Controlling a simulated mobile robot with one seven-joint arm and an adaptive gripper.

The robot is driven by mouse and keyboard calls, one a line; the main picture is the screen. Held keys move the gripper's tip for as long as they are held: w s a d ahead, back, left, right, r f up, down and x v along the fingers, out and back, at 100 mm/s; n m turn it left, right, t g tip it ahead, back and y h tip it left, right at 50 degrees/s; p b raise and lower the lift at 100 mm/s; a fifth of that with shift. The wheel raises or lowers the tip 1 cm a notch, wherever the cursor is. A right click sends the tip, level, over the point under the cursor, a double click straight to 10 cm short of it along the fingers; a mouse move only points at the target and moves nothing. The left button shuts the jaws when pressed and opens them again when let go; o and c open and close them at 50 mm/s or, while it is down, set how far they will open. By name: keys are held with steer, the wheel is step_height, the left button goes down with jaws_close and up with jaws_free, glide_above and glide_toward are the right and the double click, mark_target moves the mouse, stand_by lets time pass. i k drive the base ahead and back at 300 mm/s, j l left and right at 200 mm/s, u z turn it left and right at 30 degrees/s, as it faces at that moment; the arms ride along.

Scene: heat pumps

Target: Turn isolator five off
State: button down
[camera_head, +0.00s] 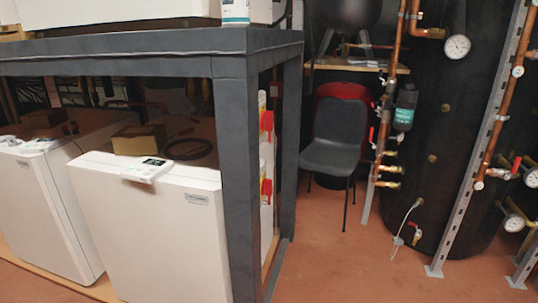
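Two isolator switches with red handles on yellow and white housings show at the right side of the grey frame. The upper isolator (265,121) sits just right of the front post, and the lower isolator (265,188) is below it. Both are seen edge-on and partly hidden by the post. No number is readable on either, so I cannot tell which is isolator five or how its handle is set. My gripper and arm are not in view.
The grey frame (240,150) stands over white heat pump units (150,235). A dark chair (336,140) stands right of it. Copper pipes (388,100), gauges and a large black tank (450,150) fill the right. Reddish floor (335,255) is clear in the front middle.

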mark_target(267, 186)
steer(key=u, duration=0.35)
steer(key=i+l+u, duration=0.1)
steer(key=u, duration=0.25)
steer(key=l+u, duration=0.15)
steer(key=u, duration=0.2)
steer(key=i+l+u, duration=0.1)
steer(key=l+u, duration=0.25)
steer(key=l, duration=0.2)
steer(key=l+u, duration=0.35)
steer(key=l, duration=0.25)
steer(key=l+u, duration=0.15)
steer(key=l, duration=0.45)
steer(key=l+u, duration=0.15)
steer(key=l, duration=0.5)
steer(key=k+l, duration=0.1)
steer(key=l, duration=0.5)
steer(key=k+l, duration=0.1)
steer(key=l, duration=0.5)
steer(key=k+l, duration=0.1)
steer(key=l, duration=0.5)
steer(key=k+j+z, duration=0.35)
steer(key=k+z, duration=0.35)
steer(key=k, duration=0.05)
